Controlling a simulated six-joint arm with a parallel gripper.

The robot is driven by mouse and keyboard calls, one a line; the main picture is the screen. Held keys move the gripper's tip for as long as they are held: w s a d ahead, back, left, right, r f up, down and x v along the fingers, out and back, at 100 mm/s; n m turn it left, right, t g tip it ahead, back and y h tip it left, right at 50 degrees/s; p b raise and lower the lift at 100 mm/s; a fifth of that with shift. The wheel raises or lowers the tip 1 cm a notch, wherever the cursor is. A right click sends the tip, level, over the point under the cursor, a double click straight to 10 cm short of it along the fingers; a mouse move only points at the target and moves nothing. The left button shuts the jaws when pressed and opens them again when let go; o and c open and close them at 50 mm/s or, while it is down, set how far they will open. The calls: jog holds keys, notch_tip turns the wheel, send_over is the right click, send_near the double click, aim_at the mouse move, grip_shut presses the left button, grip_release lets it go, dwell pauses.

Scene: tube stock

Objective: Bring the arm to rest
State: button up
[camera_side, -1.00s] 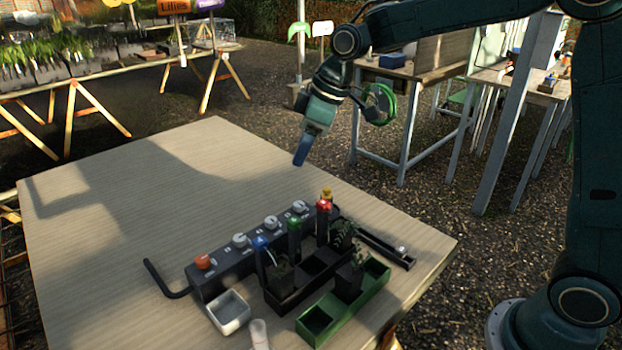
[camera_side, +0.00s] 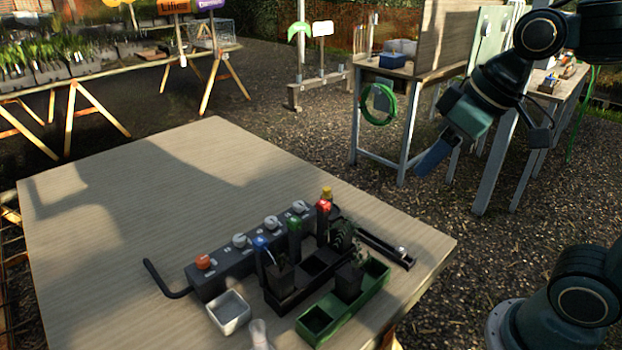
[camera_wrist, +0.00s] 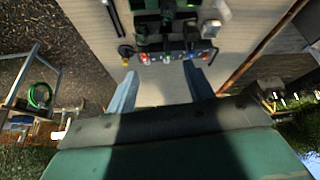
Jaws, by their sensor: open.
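My gripper (camera_side: 433,160) hangs in the air to the right of the wooden table (camera_side: 120,200), above its height, with nothing near it in the side view. In the wrist view my gripper (camera_wrist: 160,88) shows two blue fingers spread apart with nothing between them. Beyond the fingertips lies the dark block with several knobs and coloured tops (camera_wrist: 165,57), seen from a distance. In the side view the dark block (camera_side: 220,272) stands on the front part of the table.
A green tray (camera_side: 320,318) holding a dark pot, a white square dish (camera_side: 229,312) and a narrow black tray (camera_side: 385,248) sit on the table. A grey workbench with a green hose (camera_side: 378,118) stands behind. The table's left and back are clear.

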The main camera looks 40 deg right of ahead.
jog(key=s+d+f+m, duration=0.1)
jog(key=s+f+m, duration=0.1)
jog(key=s, duration=0.5)
jog(key=shift+d+f+h, duration=0.25)
jog(key=shift+f+h, duration=0.05)
jog(key=o, duration=0.4)
jog(key=shift+c, duration=0.2)
jog(key=o, duration=0.7)
jog(key=shift+w+r, duration=0.2)
jog(key=shift+w, duration=0.05)
jog(key=w+a+n+g, duration=0.1)
jog(key=w+a+n, duration=0.15)
jog(key=w, duration=0.45)
jog(key=w+a+r+n+g, duration=0.1)
jog(key=w+a+n, duration=0.1)
jog(key=w+n, duration=0.3)
jog(key=w+a+n+g, duration=0.1)
jog(key=w+a+n, duration=0.1)
jog(key=w, duration=0.6)
jog(key=w+a+f+n+g, duration=0.1)
jog(key=w+a+f+n, duration=0.3)
jog(key=w+f, duration=0.3)
jog(key=w+a+f+n+g, duration=0.1)
jog(key=w+a+f+n, duration=0.3)
jog(key=w+f, duration=0.3)
jog(key=shift+w+a+f, duration=0.2)
jog(key=shift+w+a, duration=0.1)
jog(key=shift+a, duration=0.5)
